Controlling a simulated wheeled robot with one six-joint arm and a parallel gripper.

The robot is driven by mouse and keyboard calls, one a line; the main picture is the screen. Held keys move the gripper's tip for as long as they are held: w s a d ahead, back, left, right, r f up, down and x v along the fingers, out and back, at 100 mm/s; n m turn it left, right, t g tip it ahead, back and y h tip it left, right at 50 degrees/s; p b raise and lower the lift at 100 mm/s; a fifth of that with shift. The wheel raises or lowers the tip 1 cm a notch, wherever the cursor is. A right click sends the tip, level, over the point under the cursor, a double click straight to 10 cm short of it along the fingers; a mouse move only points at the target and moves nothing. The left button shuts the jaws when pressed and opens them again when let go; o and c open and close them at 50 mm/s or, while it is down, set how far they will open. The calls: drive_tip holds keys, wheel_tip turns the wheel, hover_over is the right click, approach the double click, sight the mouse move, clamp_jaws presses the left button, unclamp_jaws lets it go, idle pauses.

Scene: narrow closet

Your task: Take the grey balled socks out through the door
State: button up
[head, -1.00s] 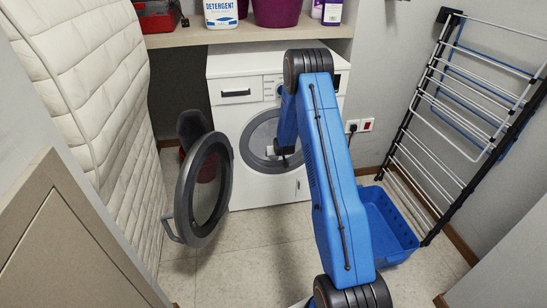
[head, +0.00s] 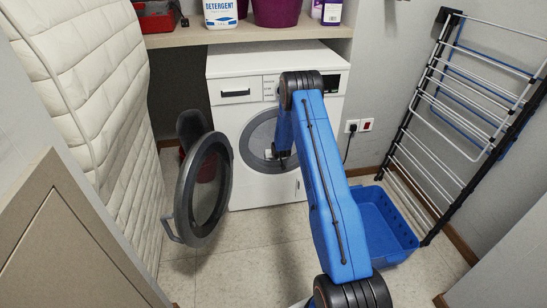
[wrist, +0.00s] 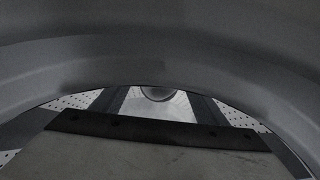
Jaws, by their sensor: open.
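The white washing machine (head: 228,130) stands at the back, and its round door (head: 178,190) is swung open to the left. My arm reaches to the front opening (head: 256,140), with the wrist at its right part. My gripper (wrist: 160,107) looks into the machine in the wrist view: the grey rim arches overhead and perforated drum wall (wrist: 72,102) shows at the sides. Its jaws are open. A small rounded grey shape (wrist: 157,93) shows beyond them, partly cut off by the rim. I cannot tell whether it is the socks or part of the drum. The head view shows no socks.
A blue basket (head: 388,225) sits on the floor right of my arm. A drying rack (head: 450,125) leans on the right wall. A pale quilted mattress (head: 95,100) stands at left. A shelf (head: 190,40) with detergent (head: 219,14) crosses above the machine.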

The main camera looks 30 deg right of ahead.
drive_tip(key=c, duration=1.2)
drive_tip(key=shift+o, duration=0.2)
